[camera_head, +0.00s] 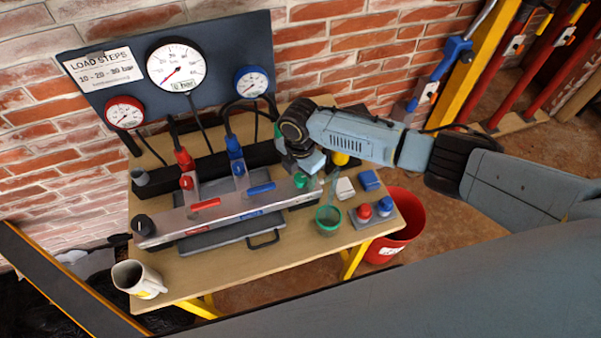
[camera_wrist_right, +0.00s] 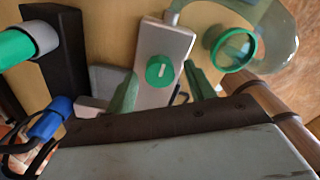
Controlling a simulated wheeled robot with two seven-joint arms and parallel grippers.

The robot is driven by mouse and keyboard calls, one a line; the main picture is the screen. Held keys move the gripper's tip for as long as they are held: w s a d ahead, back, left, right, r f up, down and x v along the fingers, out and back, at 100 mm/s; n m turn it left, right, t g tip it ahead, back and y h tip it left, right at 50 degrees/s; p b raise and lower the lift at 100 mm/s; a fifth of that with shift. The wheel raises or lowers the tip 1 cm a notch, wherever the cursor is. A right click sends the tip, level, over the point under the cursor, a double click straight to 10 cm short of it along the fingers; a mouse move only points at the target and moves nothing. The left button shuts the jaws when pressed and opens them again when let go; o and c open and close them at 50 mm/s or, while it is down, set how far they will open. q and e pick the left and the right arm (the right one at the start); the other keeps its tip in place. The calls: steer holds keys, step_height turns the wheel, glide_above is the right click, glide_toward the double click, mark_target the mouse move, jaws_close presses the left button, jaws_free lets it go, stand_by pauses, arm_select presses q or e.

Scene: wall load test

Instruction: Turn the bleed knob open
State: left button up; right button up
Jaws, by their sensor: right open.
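The bleed knob is a round green knob (camera_head: 300,179) with a pale mark, on the right end of the grey metal manifold block (camera_head: 225,208) on the bench. In the right wrist view the knob (camera_wrist_right: 159,70) sits on the block's flat face (camera_wrist_right: 165,42). My right gripper (camera_head: 311,170) is at that end of the block. In its wrist view its two green fingers (camera_wrist_right: 160,80) stand apart, one on each side of the knob, with gaps showing. Whether they reach down to its height I cannot tell. My left gripper is not in view.
A green-rimmed clear cup (camera_head: 328,218) stands close to the right of the block. Red and blue buttons (camera_head: 364,212) are nearby. A mug (camera_head: 138,279) stands at the front left, a red bucket (camera_head: 405,225) beside the bench. A gauge panel (camera_head: 215,75) stands behind, with hoses.

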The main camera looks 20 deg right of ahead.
mark_target(300, 177)
step_height(300, 177, up, 13)
steer(key=shift+r+p, duration=0.15)
steer(key=shift+p, duration=0.15)
steer(key=shift+w+a, duration=0.1)
stand_by(0.4)
